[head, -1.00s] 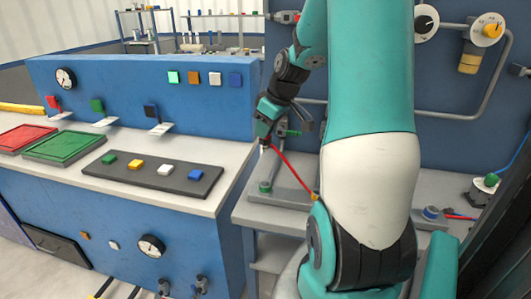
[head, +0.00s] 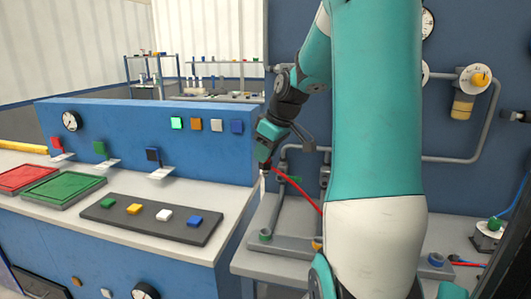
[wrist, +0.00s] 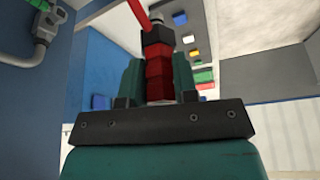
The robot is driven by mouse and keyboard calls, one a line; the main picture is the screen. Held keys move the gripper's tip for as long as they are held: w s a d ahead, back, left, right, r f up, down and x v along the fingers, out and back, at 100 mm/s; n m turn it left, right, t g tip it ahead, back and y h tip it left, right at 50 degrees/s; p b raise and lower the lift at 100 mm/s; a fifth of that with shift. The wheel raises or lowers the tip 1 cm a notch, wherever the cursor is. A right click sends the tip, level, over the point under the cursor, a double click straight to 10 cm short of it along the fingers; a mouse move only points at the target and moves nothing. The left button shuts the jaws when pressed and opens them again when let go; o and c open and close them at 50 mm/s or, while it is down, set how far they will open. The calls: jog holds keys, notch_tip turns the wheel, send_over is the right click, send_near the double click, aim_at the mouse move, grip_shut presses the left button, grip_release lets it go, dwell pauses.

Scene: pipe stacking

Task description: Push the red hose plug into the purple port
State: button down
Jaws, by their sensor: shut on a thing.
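My gripper (head: 264,162) is shut on the red hose plug (wrist: 159,75), which sits between its two green fingers in the wrist view. The plug has dark hexagonal collars, and a pale tip (head: 262,182) points down below the gripper in the head view. The red hose (head: 297,188) runs from the gripper down to the right, behind my arm. The gripper is in the air by the gap between the two benches, apart from any port. I cannot make out a purple port in either view; my arm hides part of the right bench.
Grey fixtures with a green-ringed port (head: 265,234) stand on the right bench. A blue-ringed port (head: 436,260) shows right of my arm. Pipes and a gauge (head: 474,79) are on the blue wall panel. The left bench holds a dark button strip (head: 150,219) and coloured trays.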

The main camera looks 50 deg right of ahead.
jog(key=shift+r+p, duration=2.75)
jog(key=shift+r, duration=0.8)
